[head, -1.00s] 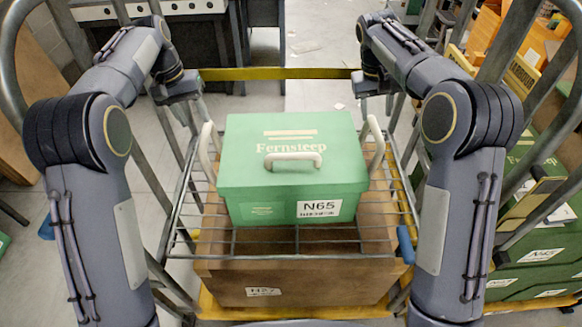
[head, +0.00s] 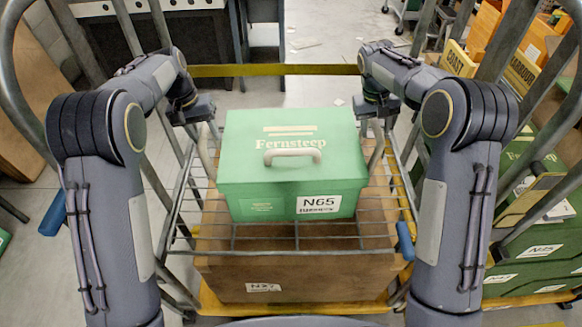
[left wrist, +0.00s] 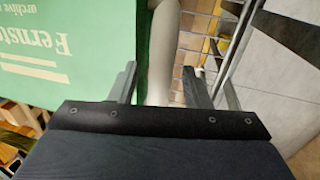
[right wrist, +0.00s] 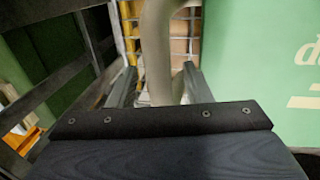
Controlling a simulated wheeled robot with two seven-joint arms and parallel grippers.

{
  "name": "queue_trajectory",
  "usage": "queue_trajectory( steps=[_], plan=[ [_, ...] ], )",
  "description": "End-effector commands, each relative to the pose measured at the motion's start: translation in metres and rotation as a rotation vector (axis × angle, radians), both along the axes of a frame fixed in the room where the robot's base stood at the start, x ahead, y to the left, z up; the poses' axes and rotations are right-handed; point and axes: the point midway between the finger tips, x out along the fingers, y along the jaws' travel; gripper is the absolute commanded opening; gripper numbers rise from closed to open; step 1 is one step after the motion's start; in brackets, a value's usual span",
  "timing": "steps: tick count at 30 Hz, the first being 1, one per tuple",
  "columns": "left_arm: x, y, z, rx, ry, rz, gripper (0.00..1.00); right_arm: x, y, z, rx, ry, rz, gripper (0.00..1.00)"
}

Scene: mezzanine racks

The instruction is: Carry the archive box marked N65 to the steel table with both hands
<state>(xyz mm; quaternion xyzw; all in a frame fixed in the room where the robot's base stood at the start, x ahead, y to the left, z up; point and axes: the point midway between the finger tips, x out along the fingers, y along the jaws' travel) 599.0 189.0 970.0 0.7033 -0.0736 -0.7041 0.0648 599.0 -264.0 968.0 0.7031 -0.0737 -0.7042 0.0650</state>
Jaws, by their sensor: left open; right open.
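The green archive box marked N65 (head: 290,182) sits upright on the wire rack, with a pale handle on its lid and a pale loop handle on each side. My left gripper (head: 197,128) is open at the left side handle (left wrist: 162,60), which stands between its fingers in the left wrist view. My right gripper (head: 378,122) is open at the right side handle (right wrist: 158,50), which stands between its fingers in the right wrist view. Neither gripper is closed on a handle. The steel table is not clearly identifiable.
The wire rack (head: 205,226) lies over a brown box (head: 300,280) on a yellow-edged trolley. Grey tubular rails rise on both sides of my arms. Green boxes (head: 530,250) stand at the right. Floor beyond the yellow bar (head: 275,70) is partly clear.

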Motion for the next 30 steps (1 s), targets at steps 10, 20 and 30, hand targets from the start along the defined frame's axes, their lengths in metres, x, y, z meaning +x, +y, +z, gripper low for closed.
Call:
queue_trajectory(
  steps=[10,20,30],
  plan=[
    [0.0,0.0,0.0002,0.0,0.0,0.0,0.16,0.0,0.0002,0.0003,0.0,0.0,0.0,0.17],
    [0.0001,0.0002,0.0004,0.0,0.0,0.0,0.0,0.0,0.0002,0.0005,0.0,0.0,0.0,0.0],
    [0.0006,-0.0001,0.0058,-0.001,-0.003,0.001,0.0,0.0005,0.0002,0.006,0.0,-0.003,0.001,0.0]
  ],
)
